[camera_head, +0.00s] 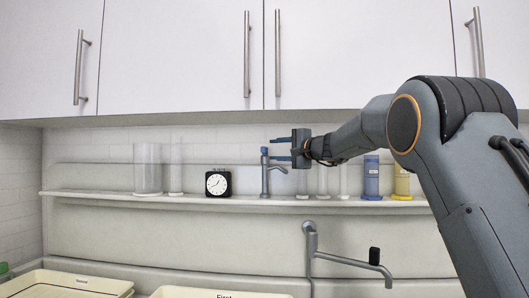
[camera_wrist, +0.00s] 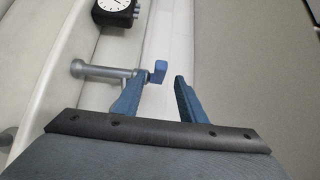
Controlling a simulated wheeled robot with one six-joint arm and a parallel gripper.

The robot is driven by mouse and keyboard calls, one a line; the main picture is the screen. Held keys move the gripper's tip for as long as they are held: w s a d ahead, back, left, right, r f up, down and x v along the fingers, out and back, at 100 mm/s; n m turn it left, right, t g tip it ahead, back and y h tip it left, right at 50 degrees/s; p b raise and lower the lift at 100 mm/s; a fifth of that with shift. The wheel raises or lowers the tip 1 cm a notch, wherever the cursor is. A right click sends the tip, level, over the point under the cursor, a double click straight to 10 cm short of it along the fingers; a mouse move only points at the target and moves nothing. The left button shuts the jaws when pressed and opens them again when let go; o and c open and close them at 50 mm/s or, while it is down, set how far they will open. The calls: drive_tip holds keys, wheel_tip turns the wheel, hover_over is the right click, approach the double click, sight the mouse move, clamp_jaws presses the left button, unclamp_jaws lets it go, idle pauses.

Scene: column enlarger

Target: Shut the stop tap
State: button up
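A grey tap with a small blue handle (camera_head: 264,151) stands at the shelf, left of my gripper in the head view. No label marks it as the stop tap. My gripper (camera_head: 273,149) reaches toward it from the right, its two blue fingers apart with nothing held between them. In the wrist view, the grey tap body (camera_wrist: 95,69) lies left of the fingers. Its blue handle (camera_wrist: 158,72) shows near and between the fingertips of my gripper (camera_wrist: 160,78). I cannot tell whether a finger touches it.
A black clock (camera_head: 218,184) and clear cylinders (camera_head: 148,168) stand on the shelf to the left. Blue (camera_head: 371,178) and yellow (camera_head: 402,180) cylinders stand right. A larger grey tap (camera_head: 340,259) with a black handle is below. Trays (camera_head: 70,284) lie at the bottom.

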sight(264, 150)
drive_tip(key=p+x, duration=0.4)
drive_tip(key=x, duration=0.3)
drive_tip(key=shift+d+r, duration=0.1)
drive_tip(key=shift+w+a+p, duration=0.3)
drive_tip(key=shift+w+a, duration=0.05)
drive_tip(key=shift+c, duration=0.5)
clamp_jaws()
